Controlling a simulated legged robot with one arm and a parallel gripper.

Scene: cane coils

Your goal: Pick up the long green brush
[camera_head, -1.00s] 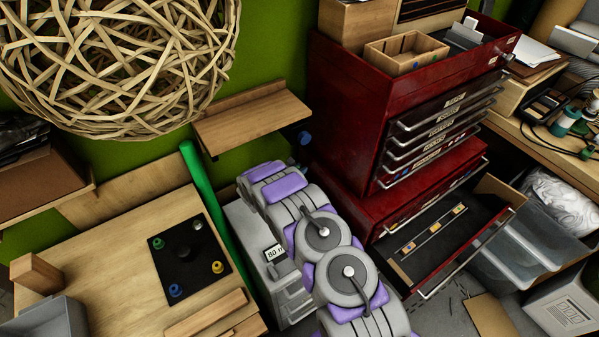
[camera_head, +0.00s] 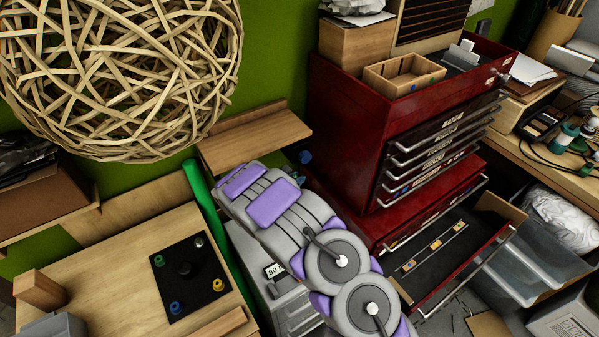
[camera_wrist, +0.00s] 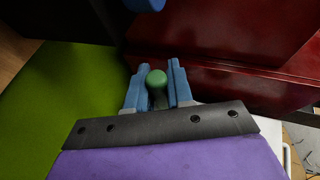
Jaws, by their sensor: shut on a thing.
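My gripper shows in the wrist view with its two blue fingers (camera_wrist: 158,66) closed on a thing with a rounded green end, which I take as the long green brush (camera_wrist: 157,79). Below the green end it is dark, and the rest is hidden. In the head view only a bit of blue (camera_head: 305,157) at my gripper shows past my arm, between the wooden shelf and the red tool chest. The held thing is hidden there by my arm.
A long green pole-like thing (camera_head: 205,205) leans beside the wooden bench (camera_head: 105,265). The red tool chest (camera_head: 345,150) stands close right, its lower drawer (camera_head: 435,255) open. A wooden shelf (camera_head: 255,138) is behind my arm. A big woven cane ball (camera_head: 120,75) is upper left.

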